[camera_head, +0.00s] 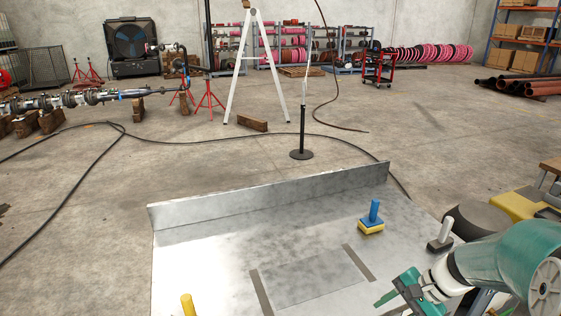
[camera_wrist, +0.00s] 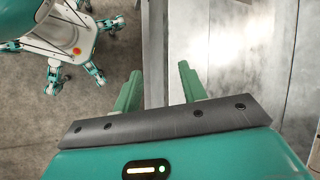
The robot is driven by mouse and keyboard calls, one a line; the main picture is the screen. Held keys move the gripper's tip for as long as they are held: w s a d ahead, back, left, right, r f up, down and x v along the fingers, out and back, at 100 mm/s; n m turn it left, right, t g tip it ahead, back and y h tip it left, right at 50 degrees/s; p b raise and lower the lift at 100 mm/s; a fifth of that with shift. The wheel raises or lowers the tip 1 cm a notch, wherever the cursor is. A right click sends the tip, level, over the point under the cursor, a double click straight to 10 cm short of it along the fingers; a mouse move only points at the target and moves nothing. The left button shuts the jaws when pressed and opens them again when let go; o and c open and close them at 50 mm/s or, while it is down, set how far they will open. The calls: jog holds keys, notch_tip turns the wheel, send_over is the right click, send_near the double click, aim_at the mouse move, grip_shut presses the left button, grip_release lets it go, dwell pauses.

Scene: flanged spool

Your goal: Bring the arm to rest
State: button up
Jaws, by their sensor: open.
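My gripper (camera_head: 388,296) is at the lower right of the head view, over the right front part of the grey metal table (camera_head: 220,255). In the wrist view my gripper (camera_wrist: 158,80) has its two green fingers apart, with nothing between them. The fingers are near a table edge (camera_wrist: 155,55), with floor and part of my own legged body on the left and the metal surface on the right. My teal arm comes in from the right edge of the head view.
A blue-handled yellow block (camera_head: 371,226) stands on the table. A yellow peg (camera_head: 188,304) is at the front left, and a grey-handled piece (camera_head: 440,238) is at the right. A raised lip (camera_head: 270,200) runs along the back. The table's middle is clear.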

jog(key=s+a+r+n+t+h, duration=0.2)
jog(key=s+a+r+n+h, duration=0.1)
jog(key=s+a+r+n, duration=0.2)
jog(key=s+a+r+n+t+h, duration=0.2)
jog(key=s+a+r+n, duration=0.3)
jog(key=r, duration=0.5)
jog(key=shift+s+n+h, duration=0.3)
jog(key=shift+s+h, duration=0.5)
